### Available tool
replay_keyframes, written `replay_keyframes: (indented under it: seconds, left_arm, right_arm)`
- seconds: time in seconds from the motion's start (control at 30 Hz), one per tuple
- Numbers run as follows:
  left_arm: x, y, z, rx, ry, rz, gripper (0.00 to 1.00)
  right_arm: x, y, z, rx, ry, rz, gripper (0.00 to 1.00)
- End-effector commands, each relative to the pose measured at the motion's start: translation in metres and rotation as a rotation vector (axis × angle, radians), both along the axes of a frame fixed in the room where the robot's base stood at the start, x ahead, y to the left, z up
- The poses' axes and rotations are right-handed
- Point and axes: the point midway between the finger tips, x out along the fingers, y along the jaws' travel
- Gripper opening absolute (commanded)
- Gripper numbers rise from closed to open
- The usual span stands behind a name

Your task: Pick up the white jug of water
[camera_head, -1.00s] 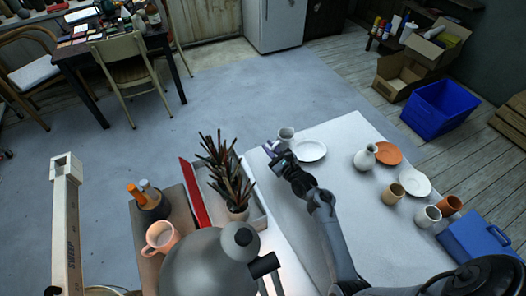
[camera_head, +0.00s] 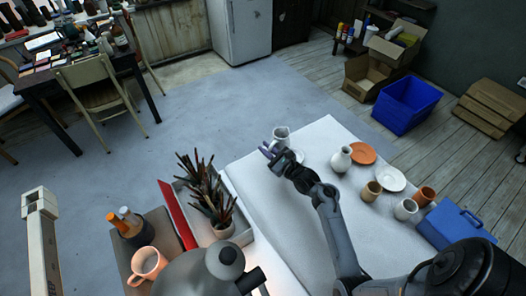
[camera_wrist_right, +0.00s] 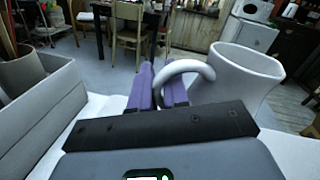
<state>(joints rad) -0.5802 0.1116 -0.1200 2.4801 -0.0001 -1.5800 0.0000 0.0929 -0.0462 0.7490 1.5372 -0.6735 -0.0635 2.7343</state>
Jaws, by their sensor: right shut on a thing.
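My right gripper (camera_head: 272,150) is shut on the jug's handle. In the right wrist view, the looped handle (camera_wrist_right: 184,66) passes between the purple fingers (camera_wrist_right: 160,88), and the jug body (camera_wrist_right: 245,75) stands just right of them, roughly upright. Its base is hidden behind the gripper, and I cannot see the water inside. My left gripper is not in view.
A white vase (camera_head: 342,160), an orange plate (camera_head: 362,153), another white plate (camera_head: 391,179) and several cups stand on the right of the table. A blue case (camera_head: 450,226) is near them. A tray with pots of brushes (camera_head: 222,228) stands left of the table.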

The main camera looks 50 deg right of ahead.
Motion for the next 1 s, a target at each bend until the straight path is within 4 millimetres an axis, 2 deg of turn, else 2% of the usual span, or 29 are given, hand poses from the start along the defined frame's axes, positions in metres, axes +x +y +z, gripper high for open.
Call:
replay_keyframes:
  seconds: [0.77,1.0]
  left_arm:
    - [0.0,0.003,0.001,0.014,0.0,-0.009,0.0]
    - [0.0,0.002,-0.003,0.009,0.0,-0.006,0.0]
  right_arm:
    - [-0.003,-0.006,0.006,-0.003,-0.003,0.001,0.0]
    - [0.005,-0.013,-0.005,-0.001,-0.016,-0.039,0.0]
